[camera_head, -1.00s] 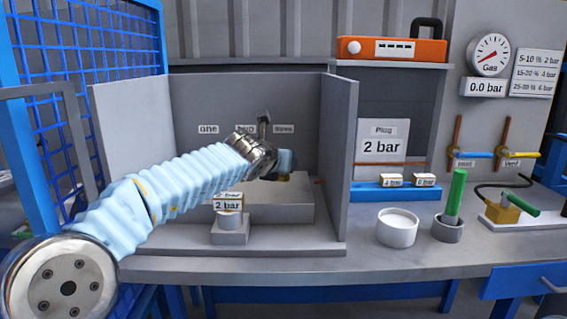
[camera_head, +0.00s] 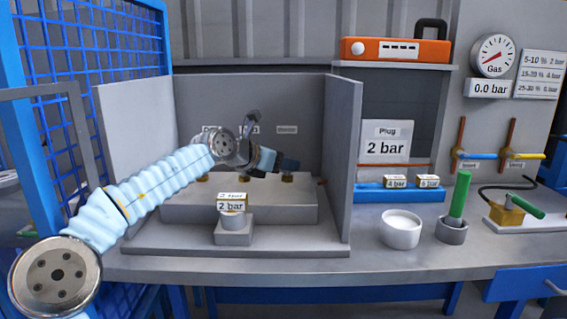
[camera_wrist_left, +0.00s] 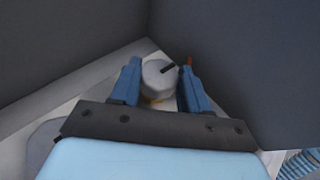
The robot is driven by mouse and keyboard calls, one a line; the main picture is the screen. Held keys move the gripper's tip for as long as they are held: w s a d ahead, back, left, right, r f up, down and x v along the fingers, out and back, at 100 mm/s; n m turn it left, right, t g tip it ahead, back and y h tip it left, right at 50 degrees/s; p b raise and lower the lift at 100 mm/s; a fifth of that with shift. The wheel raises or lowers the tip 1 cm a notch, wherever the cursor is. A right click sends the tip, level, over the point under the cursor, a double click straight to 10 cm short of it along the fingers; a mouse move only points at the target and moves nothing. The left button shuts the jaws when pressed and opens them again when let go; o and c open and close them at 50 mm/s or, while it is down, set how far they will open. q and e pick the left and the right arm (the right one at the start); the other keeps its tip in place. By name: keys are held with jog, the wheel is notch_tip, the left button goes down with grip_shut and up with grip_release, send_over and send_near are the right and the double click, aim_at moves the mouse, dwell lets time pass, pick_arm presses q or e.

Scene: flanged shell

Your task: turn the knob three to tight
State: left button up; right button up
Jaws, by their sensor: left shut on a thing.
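Knob three is a round grey knob (camera_wrist_left: 158,79) with a black pointer mark, aimed to the upper right in the left wrist view. My left gripper (camera_wrist_left: 161,70) has its two blue fingers on either side of the knob and is shut on it. In the head view the left gripper (camera_head: 288,165) is at the right end of the grey block (camera_head: 275,209), below the third label (camera_head: 287,129). There the gripper and hand hide most of the knob; a brass base (camera_head: 287,178) shows below. My right gripper is not in view.
Grey booth walls stand behind and at the right (camera_head: 343,165), close to the gripper. A 2 bar block (camera_head: 231,205) sits on a pedestal in front. A white cup (camera_head: 401,229) and a green-handled tool (camera_head: 458,197) stand right of the booth.

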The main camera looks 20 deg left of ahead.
pick_arm(q)
jog(key=o, duration=1.1)
jog(key=shift+c, duration=0.2)
jog(key=b+v, duration=0.1)
jog(key=v, duration=0.1)
jog(key=b+v, duration=0.4)
jog(key=shift+s+a+f, duration=0.3)
jog(key=b+v, duration=0.1)
jog(key=v, duration=0.1)
jog(key=b+v, duration=0.1)
jog(key=v, duration=0.1)
jog(key=b+v, duration=0.1)
jog(key=v, duration=0.1)
jog(key=shift+s+d+r, duration=0.1)
jog(key=shift+r, duration=0.25)
jog(key=shift+s+a+r, duration=0.2)
jog(key=shift+s+r, duration=0.1)
jog(key=shift+s, duration=0.05)
